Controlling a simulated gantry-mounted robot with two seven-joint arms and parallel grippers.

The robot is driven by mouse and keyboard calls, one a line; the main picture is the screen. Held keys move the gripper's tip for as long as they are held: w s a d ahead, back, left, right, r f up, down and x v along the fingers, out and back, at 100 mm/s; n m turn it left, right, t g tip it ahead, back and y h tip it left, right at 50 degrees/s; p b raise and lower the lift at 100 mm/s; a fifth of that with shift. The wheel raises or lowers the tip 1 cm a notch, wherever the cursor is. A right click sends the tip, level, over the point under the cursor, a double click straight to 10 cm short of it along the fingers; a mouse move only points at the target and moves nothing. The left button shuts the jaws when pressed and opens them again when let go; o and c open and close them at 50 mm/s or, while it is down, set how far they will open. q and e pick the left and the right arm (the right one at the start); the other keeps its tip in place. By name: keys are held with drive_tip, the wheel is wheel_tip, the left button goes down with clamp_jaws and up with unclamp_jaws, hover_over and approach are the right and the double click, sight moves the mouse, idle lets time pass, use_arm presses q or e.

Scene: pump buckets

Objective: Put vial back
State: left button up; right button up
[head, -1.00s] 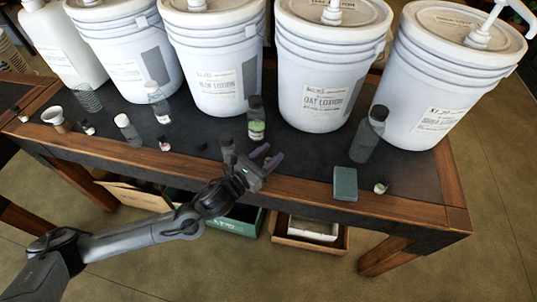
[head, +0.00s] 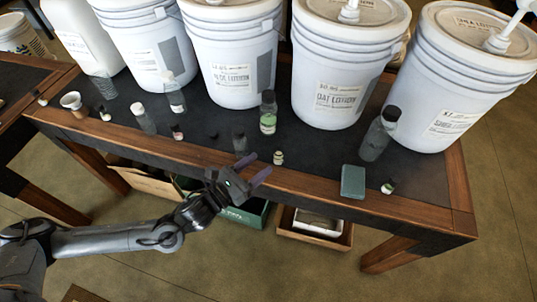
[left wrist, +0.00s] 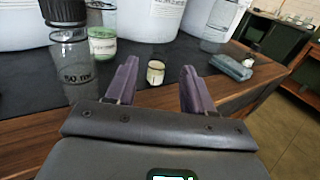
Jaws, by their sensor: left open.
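A small vial with a cream label (head: 278,157) stands upright near the front edge of the dark table top. In the left wrist view the vial (left wrist: 156,72) shows in the gap between the fingers, beyond their tips and apart from them. My left gripper (head: 257,168) is open and empty at the table's front edge, just left of the vial in the head view. Its two purple fingers (left wrist: 157,80) are spread in the left wrist view. My right gripper is in neither view.
A clear dark-capped bottle (left wrist: 72,62) stands close to the left finger. A green-filled bottle (head: 268,115) is behind the vial. A teal block (head: 353,181) and a tiny bottle (head: 388,187) are to the right. Large white buckets (head: 232,60) line the back.

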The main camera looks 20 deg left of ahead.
use_arm(q)
drive_tip(key=v, duration=0.3)
drive_tip(key=shift+s, duration=0.1)
idle(0.4)
